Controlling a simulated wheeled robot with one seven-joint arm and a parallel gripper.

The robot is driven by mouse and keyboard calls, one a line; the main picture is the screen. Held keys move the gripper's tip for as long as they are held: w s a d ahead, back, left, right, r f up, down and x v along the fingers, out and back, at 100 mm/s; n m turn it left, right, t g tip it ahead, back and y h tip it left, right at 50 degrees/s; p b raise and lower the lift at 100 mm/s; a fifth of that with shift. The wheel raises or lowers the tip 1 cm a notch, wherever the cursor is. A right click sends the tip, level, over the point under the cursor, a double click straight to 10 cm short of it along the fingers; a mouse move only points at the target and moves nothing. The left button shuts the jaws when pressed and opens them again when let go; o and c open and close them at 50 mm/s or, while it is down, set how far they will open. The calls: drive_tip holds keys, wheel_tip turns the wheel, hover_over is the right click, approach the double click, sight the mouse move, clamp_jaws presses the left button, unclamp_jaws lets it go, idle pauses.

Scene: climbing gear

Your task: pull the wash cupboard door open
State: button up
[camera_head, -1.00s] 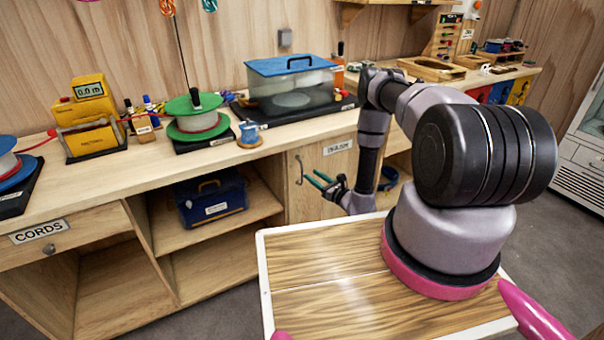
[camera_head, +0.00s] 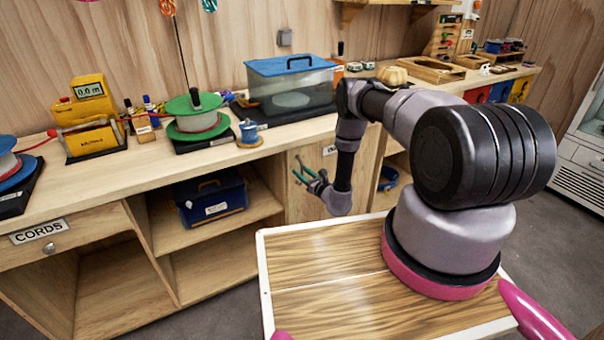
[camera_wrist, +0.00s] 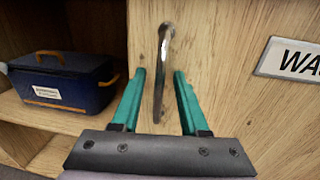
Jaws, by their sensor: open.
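The wash cupboard door (camera_head: 305,204) is pale wood and looks shut, below the worktop. Its label (camera_wrist: 290,60) shows partly in the wrist view, reading "WA". A curved metal bar handle (camera_wrist: 162,60) stands upright on the door. My gripper (camera_head: 299,168) has teal fingers and is in front of the door at the handle. In the wrist view the fingers (camera_wrist: 160,74) are open, one on each side of the handle, with gaps visible. I cannot tell how deep the handle sits between them. In the head view the gripper largely hides the handle.
A blue box (camera_head: 211,197) sits on the open shelf left of the door. The worktop (camera_head: 140,160) above holds cord reels and a clear tank with a blue lid (camera_head: 292,85). My wooden-topped base is in front of the cupboards.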

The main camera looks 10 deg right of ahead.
clamp_jaws()
idle(1.5)
